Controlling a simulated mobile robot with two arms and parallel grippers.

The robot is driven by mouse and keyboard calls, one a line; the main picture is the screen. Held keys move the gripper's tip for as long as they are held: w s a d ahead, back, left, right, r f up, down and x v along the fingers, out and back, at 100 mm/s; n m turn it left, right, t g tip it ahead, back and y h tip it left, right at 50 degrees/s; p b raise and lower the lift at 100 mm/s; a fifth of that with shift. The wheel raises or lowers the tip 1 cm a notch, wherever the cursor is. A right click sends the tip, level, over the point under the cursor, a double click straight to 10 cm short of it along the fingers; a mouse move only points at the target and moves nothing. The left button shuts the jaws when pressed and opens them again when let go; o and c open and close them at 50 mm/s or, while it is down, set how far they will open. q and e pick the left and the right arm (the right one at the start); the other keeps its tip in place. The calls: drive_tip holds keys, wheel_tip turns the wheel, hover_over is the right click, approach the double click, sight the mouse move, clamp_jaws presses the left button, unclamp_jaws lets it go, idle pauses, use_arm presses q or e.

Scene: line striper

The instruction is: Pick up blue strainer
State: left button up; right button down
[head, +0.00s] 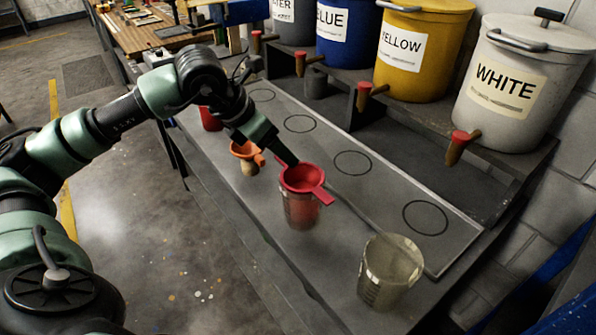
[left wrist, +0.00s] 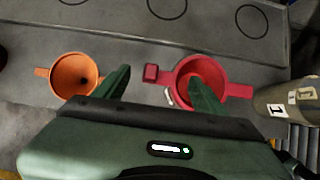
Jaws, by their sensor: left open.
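I see no blue strainer in either view. A red strainer (head: 318,190) sits on top of a clear beaker (head: 302,214) on the bench. It also shows in the left wrist view (left wrist: 219,75). An orange strainer (head: 241,150) rests to its left, at the left in the left wrist view (left wrist: 66,76). My left gripper (head: 287,158) is open, just above the red strainer's far edge in the head view. In the left wrist view, one finger overlaps the red strainer's bowl and the other lies between the two strainers. Contact cannot be told. My right gripper is not in view.
Large buckets stand on the back shelf: blue (head: 346,35), yellow (head: 424,45), white (head: 523,85) and a grey one, with red-tipped taps. An empty clear beaker (head: 389,272) stands at front right. A red item (head: 210,118) is partly behind my arm. The circle-marked strip (head: 385,190) is clear.

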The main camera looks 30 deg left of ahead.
sight(302, 179)
use_arm(q)
drive_tip(key=x, duration=0.2)
drive_tip(key=shift+w+d+f, duration=0.15)
drive_tip(key=shift+w, duration=0.15)
drive_tip(key=shift+w+f, duration=0.15)
drive_tip(key=shift+f, duration=0.1)
drive_tip(key=c, duration=1.2)
drive_tip(key=shift+c, duration=0.6)
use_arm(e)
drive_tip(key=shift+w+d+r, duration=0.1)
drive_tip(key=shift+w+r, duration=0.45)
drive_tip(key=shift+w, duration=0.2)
use_arm(q)
drive_tip(key=shift+r, duration=0.1)
